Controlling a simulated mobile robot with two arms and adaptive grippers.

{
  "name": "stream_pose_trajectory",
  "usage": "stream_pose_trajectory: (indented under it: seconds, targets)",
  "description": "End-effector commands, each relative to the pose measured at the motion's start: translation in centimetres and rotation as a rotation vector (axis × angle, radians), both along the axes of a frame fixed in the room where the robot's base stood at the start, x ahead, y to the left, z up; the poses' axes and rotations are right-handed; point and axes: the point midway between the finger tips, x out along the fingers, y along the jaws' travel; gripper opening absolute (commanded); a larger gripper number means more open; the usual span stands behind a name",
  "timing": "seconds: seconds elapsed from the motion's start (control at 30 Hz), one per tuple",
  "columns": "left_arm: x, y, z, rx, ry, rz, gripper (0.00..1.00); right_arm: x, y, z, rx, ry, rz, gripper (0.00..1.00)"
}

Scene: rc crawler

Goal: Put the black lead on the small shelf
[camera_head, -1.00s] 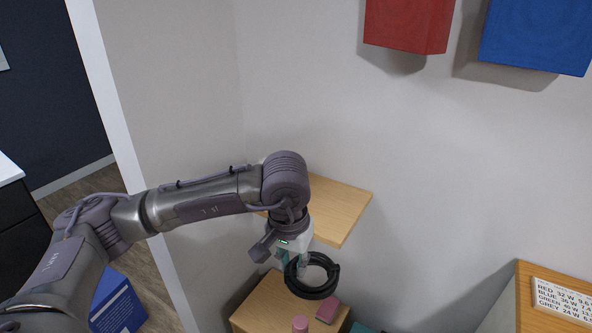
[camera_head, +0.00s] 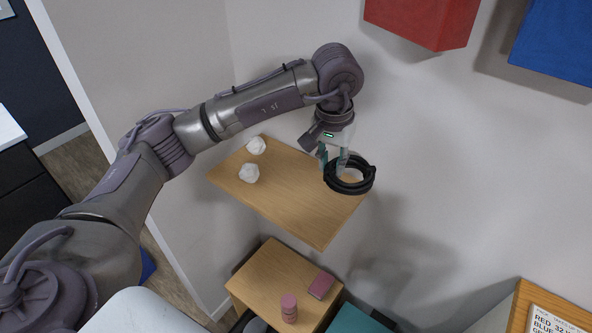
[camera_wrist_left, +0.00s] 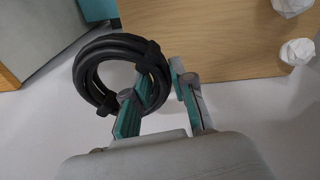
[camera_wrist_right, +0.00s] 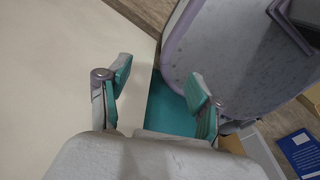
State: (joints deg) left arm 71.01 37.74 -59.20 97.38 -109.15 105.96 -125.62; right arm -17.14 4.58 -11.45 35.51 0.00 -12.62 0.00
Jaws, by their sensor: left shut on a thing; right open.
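The black lead (camera_head: 350,188) is a coiled loop, held by my left gripper (camera_head: 336,166). In the head view it hangs over the right end of the small wooden shelf (camera_head: 290,200), above its surface. In the left wrist view the lead (camera_wrist_left: 85,85) sits at the left finger of my left gripper (camera_wrist_left: 158,100), with the shelf (camera_wrist_left: 210,40) beyond. The fingers are shut on the lead's coil. My right gripper (camera_wrist_right: 160,88) is open and empty in the right wrist view.
Two crumpled white balls (camera_head: 256,145) (camera_head: 249,173) lie on the shelf's left part; its middle is clear. Below is a wooden cabinet top (camera_head: 270,280) with a pink cylinder (camera_head: 289,308) and pink box (camera_head: 321,285). Red (camera_head: 425,20) and blue (camera_head: 555,45) boxes are on the wall above.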

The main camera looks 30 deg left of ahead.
Motion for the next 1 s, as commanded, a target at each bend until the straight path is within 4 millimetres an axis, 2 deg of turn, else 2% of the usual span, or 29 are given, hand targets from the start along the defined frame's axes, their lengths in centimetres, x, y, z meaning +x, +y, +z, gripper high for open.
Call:
stream_pose_trajectory:
  seconds: [0.3,0.47,0.6,0.87,1.0]
  targets:
    - [-0.1,7.3,-3.8,0.003,0.004,0.007,0.00,-0.1,0.0,3.0,0.000,0.001,0.000,0.65]
    - [0.0,9.8,-5.5,0.002,0.003,0.004,0.00,0.0,0.0,3.8,0.000,0.000,0.000,0.65]
    - [0.0,10.6,-6.2,0.002,0.000,0.001,0.00,0.0,0.0,4.0,0.000,0.000,0.000,0.65]
    - [0.0,10.7,-9.5,0.002,0.003,0.001,0.00,0.0,0.0,5.7,0.001,0.000,0.000,0.65]
    - [0.0,10.6,-10.3,0.001,-0.001,0.000,0.00,0.0,0.0,5.7,0.001,0.000,0.000,0.65]
